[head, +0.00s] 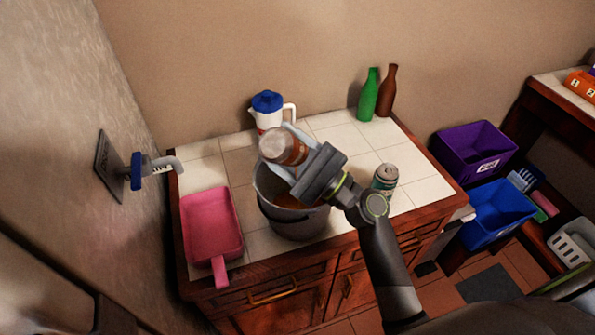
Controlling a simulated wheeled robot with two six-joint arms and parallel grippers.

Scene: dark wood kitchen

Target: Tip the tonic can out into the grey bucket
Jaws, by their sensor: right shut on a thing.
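My right gripper (286,152) is shut on a can (276,145) with a silver end and an orange-brown side. It holds this can tipped over, above the grey bucket (291,222). The bucket stands on the tiled counter, and an orange-brown patch shows inside it. The gripper hides part of the can and of the bucket's rim. A green and silver can (385,179) stands upright on the counter to the right of the gripper. I cannot read either label to tell which is the tonic. My left gripper is not in view.
A pink dustpan (211,226) lies left of the bucket, below a wall tap (160,165). A white jug (268,110) with a blue lid stands behind. Green (369,96) and brown (387,92) bottles stand at the back right. Purple (474,150) and blue (498,212) bins are beyond the counter.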

